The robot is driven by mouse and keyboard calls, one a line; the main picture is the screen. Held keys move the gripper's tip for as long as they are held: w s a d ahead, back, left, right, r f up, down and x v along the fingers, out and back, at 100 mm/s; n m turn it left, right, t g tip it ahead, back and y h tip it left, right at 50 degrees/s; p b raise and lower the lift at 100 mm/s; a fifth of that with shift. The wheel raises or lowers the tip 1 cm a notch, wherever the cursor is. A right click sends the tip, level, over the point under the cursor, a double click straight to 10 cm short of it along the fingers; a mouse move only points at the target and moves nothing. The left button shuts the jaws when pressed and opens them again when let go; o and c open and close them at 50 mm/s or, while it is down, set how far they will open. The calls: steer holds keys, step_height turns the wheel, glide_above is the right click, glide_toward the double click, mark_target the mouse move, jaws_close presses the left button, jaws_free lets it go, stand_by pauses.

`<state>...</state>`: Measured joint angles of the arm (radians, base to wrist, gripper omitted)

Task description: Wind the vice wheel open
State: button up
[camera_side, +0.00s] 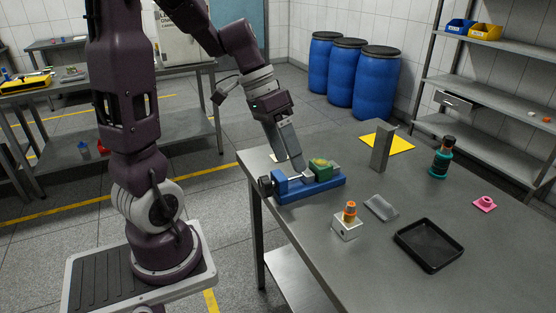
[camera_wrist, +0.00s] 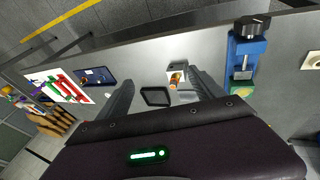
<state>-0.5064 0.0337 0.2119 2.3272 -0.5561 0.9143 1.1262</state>
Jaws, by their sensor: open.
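The blue vice (camera_side: 312,187) stands near the table's back-left edge. Its dark wheel (camera_side: 265,186) is on the left end, and a pale screw shows in the middle. A green block (camera_side: 322,171) with a yellowish top sits at its right part. In the wrist view the vice (camera_wrist: 242,58) is right of my fingers, with the black wheel (camera_wrist: 252,25) at its far end. My gripper (camera_side: 290,163) is open, pointing down at or just behind the vice in the side view; contact cannot be told. In the wrist view my gripper (camera_wrist: 160,76) has nothing between its spread fingers.
A grey upright block (camera_side: 382,148) stands by a yellow sheet (camera_side: 400,143). Nearer are a white block with an orange-topped piece (camera_side: 346,226), a clear grey piece (camera_side: 381,207) and a black tray (camera_side: 428,262). A teal bottle (camera_side: 441,162) and pink part (camera_side: 485,203) are right.

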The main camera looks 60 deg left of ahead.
steer(key=s+d+r+y, duration=0.1)
steer(key=s+d+r, duration=0.2)
steer(key=s+d, duration=0.2)
steer(key=shift+s+d+r+y, duration=0.25)
steer(key=shift+d+r+y, duration=0.15)
steer(key=shift+d, duration=0.65)
steer(key=s+d+r+t+y, duration=0.1)
steer(key=s+d+t+y, duration=0.1)
steer(key=s, duration=0.4)
steer(key=shift+s+d+r+t, duration=0.25)
steer(key=shift+s+r+t, duration=0.1)
steer(key=shift+t, duration=0.15)
